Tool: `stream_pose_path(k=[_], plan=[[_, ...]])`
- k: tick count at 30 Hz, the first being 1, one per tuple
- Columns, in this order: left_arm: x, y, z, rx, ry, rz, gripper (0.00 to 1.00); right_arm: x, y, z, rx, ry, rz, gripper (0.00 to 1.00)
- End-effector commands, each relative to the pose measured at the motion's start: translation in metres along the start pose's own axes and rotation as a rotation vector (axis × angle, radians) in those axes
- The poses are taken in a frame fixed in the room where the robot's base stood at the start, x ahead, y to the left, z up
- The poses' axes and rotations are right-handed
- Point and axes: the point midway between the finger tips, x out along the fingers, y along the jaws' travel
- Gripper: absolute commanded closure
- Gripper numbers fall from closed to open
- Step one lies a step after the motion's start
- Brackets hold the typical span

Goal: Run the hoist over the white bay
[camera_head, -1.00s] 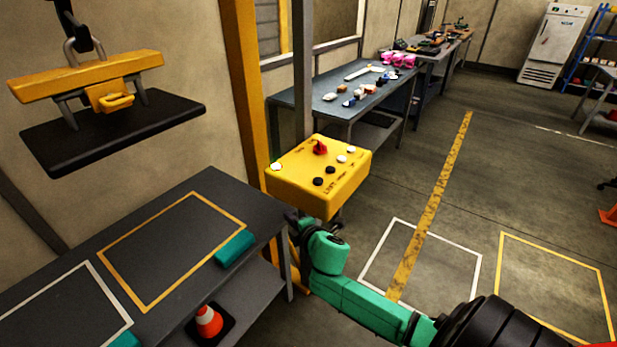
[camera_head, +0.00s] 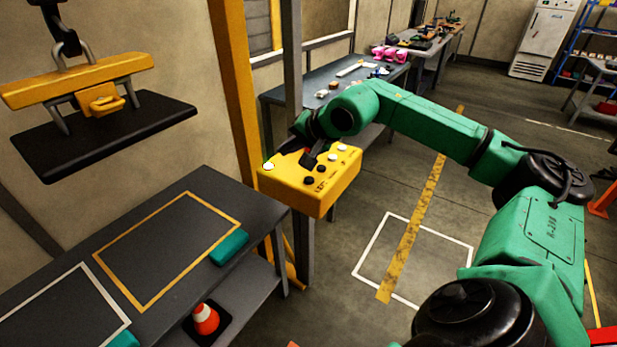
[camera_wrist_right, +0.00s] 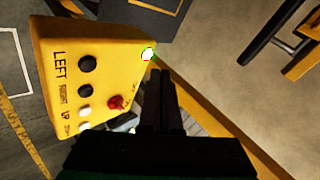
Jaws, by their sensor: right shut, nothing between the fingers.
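The hoist's yellow beam (camera_head: 80,82) hangs from a hook at the upper left, with a dark plate (camera_head: 105,135) under it in the air. The white bay (camera_head: 70,308) is a white outline on the dark table, at the lower left. The yellow control box (camera_head: 310,182) carries black and white buttons, a red knob (camera_wrist_right: 115,102) and a lit white-green lamp (camera_wrist_right: 148,54). My right gripper (camera_head: 303,152) is over the box's top; its shut, empty fingers also show in the right wrist view (camera_wrist_right: 160,95). Contact with a button cannot be told. My left gripper is out of view.
A yellow-outlined bay (camera_head: 165,250) with a teal block (camera_head: 229,246) lies beside the white bay. An orange cone (camera_head: 205,318) stands on the shelf below. A yellow post (camera_head: 236,90) rises behind the control box. Workbenches line the wall.

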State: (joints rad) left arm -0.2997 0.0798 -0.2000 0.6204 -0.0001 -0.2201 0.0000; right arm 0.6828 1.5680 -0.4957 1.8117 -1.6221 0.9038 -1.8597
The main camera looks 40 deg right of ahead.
Motion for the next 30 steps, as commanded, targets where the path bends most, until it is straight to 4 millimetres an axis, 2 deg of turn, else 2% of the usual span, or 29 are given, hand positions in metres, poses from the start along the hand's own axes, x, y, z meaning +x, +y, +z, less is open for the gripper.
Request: stream_pose_path(k=[1,3,8,20,30], plan=[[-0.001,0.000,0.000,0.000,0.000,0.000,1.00,-0.009,0.008,-0.016,-0.057,0.048,0.044,1.00],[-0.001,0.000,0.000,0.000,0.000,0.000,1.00,-0.019,0.018,-0.032,-0.123,0.096,0.101,1.00],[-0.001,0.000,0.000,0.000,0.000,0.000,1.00,-0.029,0.029,-0.048,-0.184,0.143,0.161,1.00],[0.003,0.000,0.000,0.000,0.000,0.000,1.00,-0.025,0.033,-0.046,-0.184,0.141,0.162,1.00],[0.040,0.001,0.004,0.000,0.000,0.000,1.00,0.004,0.064,-0.032,-0.183,0.140,0.161,1.00]])
